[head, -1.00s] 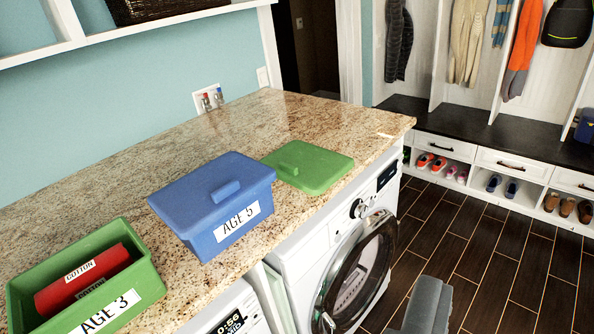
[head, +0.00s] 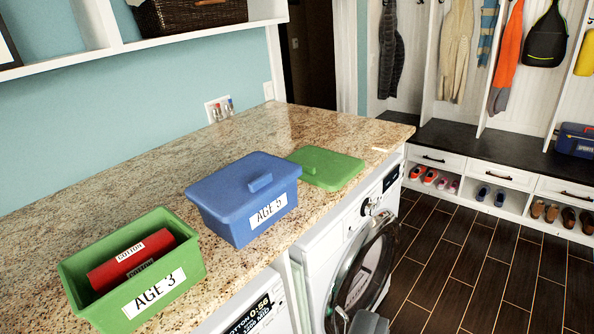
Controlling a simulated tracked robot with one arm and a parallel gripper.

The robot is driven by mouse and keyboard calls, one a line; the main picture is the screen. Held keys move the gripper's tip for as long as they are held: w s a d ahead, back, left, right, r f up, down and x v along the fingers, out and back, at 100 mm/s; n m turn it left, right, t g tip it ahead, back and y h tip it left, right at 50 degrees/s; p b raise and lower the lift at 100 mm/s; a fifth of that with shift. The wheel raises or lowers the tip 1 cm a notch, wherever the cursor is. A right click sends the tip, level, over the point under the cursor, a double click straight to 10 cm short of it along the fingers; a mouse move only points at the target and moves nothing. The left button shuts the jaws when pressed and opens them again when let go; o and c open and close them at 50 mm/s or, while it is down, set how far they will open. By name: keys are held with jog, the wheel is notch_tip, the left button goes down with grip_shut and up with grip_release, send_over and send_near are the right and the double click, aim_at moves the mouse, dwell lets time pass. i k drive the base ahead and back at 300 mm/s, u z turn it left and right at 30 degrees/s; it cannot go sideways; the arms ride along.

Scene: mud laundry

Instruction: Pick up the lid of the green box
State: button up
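The green lid (head: 325,168) lies flat on the granite counter, to the right of the blue box, with its small handle on top. The green box (head: 150,301) labelled AGE 3 stands open at the left, with a red item (head: 130,262) marked COTTON inside. The blue box (head: 240,207) labelled AGE 5 stands between them with its blue lid on. A small grey part of mine shows at the bottom edge below the washer door; I cannot make out gripper fingers in it.
The granite counter (head: 240,140) is clear behind the boxes. Below it, a front-loading machine's round door (head: 365,265) hangs open over the dark floor (head: 460,270). A shelf (head: 200,35) with a basket is above left. A bench with shoe cubbies (head: 500,175) is at right.

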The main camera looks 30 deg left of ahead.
aim_at(329, 170)
jog(key=u, duration=0.55)
jog(key=i, duration=1)
jog(key=k, duration=0.5)
jog(key=u, duration=2.15)
jog(key=k, duration=0.65)
jog(key=z, duration=0.85)
jog(key=i, duration=0.55)
jog(key=z, duration=0.05)
